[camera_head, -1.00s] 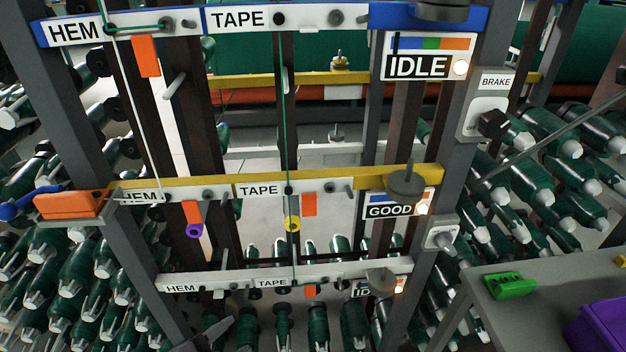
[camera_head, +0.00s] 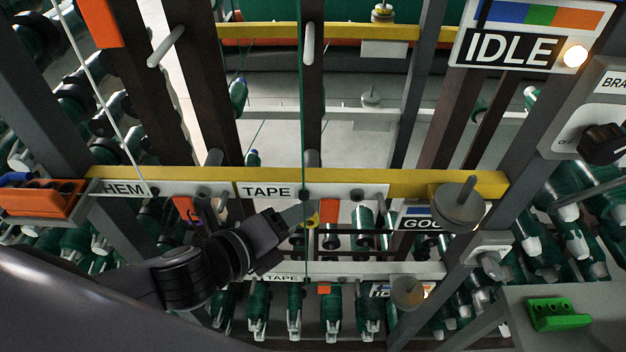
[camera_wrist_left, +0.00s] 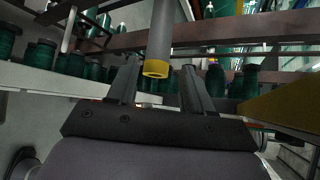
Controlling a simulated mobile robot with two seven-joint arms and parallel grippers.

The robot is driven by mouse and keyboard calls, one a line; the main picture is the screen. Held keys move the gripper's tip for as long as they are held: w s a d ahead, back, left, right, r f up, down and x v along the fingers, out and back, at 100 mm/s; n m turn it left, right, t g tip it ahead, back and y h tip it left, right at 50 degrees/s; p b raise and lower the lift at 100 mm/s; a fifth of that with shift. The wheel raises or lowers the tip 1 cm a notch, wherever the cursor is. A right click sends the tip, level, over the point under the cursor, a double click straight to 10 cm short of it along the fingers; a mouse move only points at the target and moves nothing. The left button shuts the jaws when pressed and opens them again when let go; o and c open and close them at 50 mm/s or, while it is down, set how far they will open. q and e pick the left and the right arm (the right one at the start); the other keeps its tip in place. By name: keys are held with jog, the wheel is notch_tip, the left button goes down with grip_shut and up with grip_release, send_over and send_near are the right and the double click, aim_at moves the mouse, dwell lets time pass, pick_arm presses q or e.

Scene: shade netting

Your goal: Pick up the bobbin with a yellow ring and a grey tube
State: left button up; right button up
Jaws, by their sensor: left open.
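The bobbin with a yellow ring and a grey tube shows in the left wrist view as a grey tube (camera_wrist_left: 161,35) ending in a yellow ring (camera_wrist_left: 156,69). It appears in line with the gap between the fingers. In the head view its yellow ring (camera_head: 313,220) sits just below the middle TAPE label, partly hidden by my gripper. My left gripper (camera_head: 298,214) reaches up to it from the lower left; its two fingers are open in the wrist view (camera_wrist_left: 160,84). I cannot tell whether they touch the tube. My right gripper is not in view.
A yellow beam (camera_head: 350,181) runs just above my left gripper. A vertical green thread (camera_head: 305,100) passes close by the fingers. An orange tag (camera_head: 329,211) hangs to the right of the ring. An orange block (camera_head: 40,203) is at the left; a grey weight disc (camera_head: 459,210) is at the right.

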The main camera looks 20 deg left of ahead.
pick_arm(q)
jog(key=shift+x, duration=2.75)
jog(key=c, duration=0.9)
